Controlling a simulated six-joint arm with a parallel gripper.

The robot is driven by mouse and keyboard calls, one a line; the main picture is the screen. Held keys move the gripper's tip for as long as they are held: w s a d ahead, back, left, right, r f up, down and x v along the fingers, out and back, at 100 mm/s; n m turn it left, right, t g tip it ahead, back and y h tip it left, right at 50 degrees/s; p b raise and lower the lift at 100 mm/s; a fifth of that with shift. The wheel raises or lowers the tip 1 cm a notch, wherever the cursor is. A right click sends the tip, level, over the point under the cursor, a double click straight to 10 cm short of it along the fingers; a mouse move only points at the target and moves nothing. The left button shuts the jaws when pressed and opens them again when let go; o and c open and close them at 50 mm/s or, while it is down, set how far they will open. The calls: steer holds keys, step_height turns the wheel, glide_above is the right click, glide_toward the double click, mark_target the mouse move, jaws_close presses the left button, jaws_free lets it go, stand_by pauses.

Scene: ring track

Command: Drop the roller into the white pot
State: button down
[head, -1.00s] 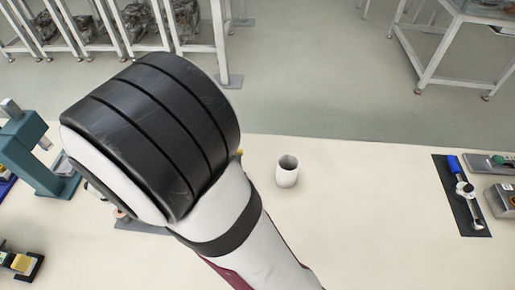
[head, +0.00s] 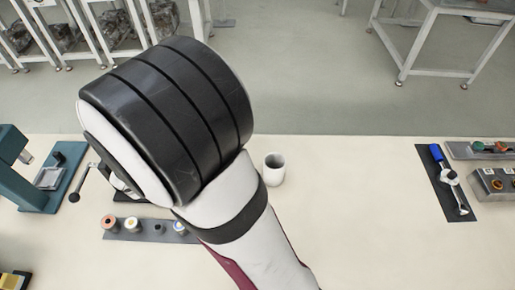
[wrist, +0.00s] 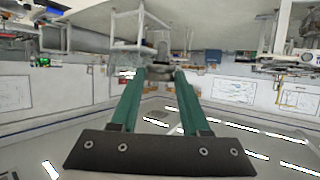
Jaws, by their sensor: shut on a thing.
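The white pot (head: 274,170) stands upright on the pale bench in the head view, just right of my arm, with its open mouth up. My gripper (wrist: 162,72) shows in the wrist view with two green fingers closed on a small grey thing (wrist: 161,58), which I take to be the roller. Its shape is hard to make out at this size. In the head view my arm hides the gripper and what it holds, so their distance from the pot cannot be told.
A teal press (head: 22,170) stands at the far left. A dark mat (head: 436,164) with a wrench and a metal box (head: 495,184) lie at the right. The bench between pot and mat is clear.

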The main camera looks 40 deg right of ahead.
steer(key=s+d+f, duration=0.3)
steer(key=s+d, duration=0.3)
steer(key=d, duration=0.4)
step_height(320, 180, down, 6)
steer(key=shift+f, duration=0.25)
steer(key=shift+c, duration=1.5)
jaws_free()
